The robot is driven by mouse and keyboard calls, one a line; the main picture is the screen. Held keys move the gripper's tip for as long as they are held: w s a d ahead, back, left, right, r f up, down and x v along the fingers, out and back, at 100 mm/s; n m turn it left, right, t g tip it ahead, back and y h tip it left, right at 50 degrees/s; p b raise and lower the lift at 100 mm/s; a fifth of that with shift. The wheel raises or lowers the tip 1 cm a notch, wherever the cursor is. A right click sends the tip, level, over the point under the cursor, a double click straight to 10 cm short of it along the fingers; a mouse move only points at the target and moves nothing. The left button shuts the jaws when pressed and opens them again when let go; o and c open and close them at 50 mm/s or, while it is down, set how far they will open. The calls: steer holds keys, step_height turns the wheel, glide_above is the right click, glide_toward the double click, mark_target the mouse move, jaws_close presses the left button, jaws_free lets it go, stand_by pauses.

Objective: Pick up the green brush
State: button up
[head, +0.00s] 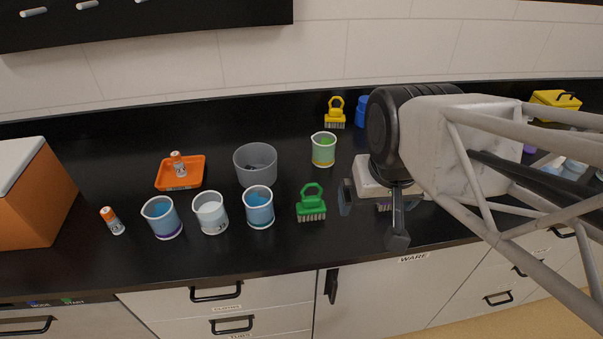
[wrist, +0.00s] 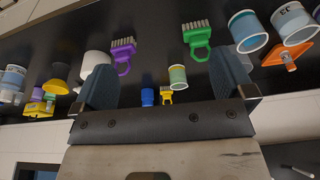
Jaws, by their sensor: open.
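The green brush (head: 311,204) stands on the black counter with its bristles down and its loop handle up, right of several beakers. In the wrist view the green brush (wrist: 197,38) shows above the right finger, apart from it. My gripper (head: 379,200) is to the right of the brush, over the counter, its far side partly hidden by the arm. In the wrist view my gripper (wrist: 165,78) has its two blue-grey fingers wide apart with nothing between them.
A purple brush (wrist: 123,54) is near the left finger. A beaker with blue liquid (head: 259,207) stands left of the green brush, a green-liquid beaker (head: 323,150) behind it. A yellow brush (head: 335,113) is farther back. The counter in front of the green brush is clear.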

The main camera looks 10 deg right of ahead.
mark_target(313, 204)
steer(key=w+a+f+m+t, duration=0.2)
steer(key=f+m, duration=0.3)
steer(key=m, duration=0.6)
steer(key=w+a+f+m+t, duration=0.2)
steer(key=w+f+m+t, duration=0.2)
steer(key=m, duration=0.6)
steer(key=w+a+f+m+t, duration=0.3)
steer(key=w+f+m+t, duration=0.1)
steer(key=m, duration=0.7)
steer(key=shift+w+f+m+y, duration=0.3)
steer(key=shift+w+f, duration=0.2)
steer(key=shift+f, duration=0.4)
steer(key=shift+w+d+f+m+t, duration=0.1)
steer(key=shift+w+f+m+t, duration=0.2)
steer(key=shift+m, duration=0.4)
steer(key=shift+s+d+f+m+t, duration=0.1)
steer(key=shift+f+m, duration=0.25)
steer(key=shift+m, duration=0.35)
steer(key=shift+x, duration=1.35)
steer(key=shift+w, duration=0.1)
